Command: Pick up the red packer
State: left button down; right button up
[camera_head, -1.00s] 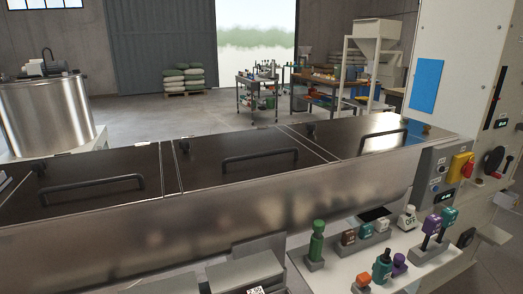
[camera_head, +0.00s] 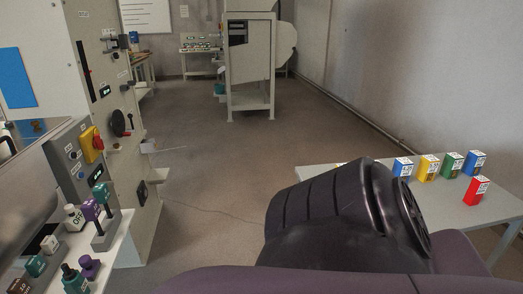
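The red packer (camera_head: 476,190) is a small red box with a white label on top. It stands upright on a pale table (camera_head: 441,216) at the right, in front of a row of similar boxes. My dark arm fills the lower middle of the view, left of the red packer, and hides part of the table. Neither gripper's fingers show.
Blue (camera_head: 402,167), yellow (camera_head: 428,167), green (camera_head: 452,165) and another blue box (camera_head: 474,163) stand behind the red one. Open floor (camera_head: 210,190) lies between.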

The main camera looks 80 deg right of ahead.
aim_at(479, 185)
jog(key=z, duration=4.05)
jog(key=i+l+u, duration=0.1)
jog(key=u, duration=0.85)
jog(key=l+u, duration=0.35)
jog(key=i+l+u, duration=0.1)
jog(key=l+u, duration=0.65)
jog(key=l, duration=0.45)
jog(key=k+l, duration=0.1)
jog(key=l, duration=0.35)
jog(key=l+u, duration=0.1)
jog(key=l, duration=0.3)
jog(key=k, duration=0.05)
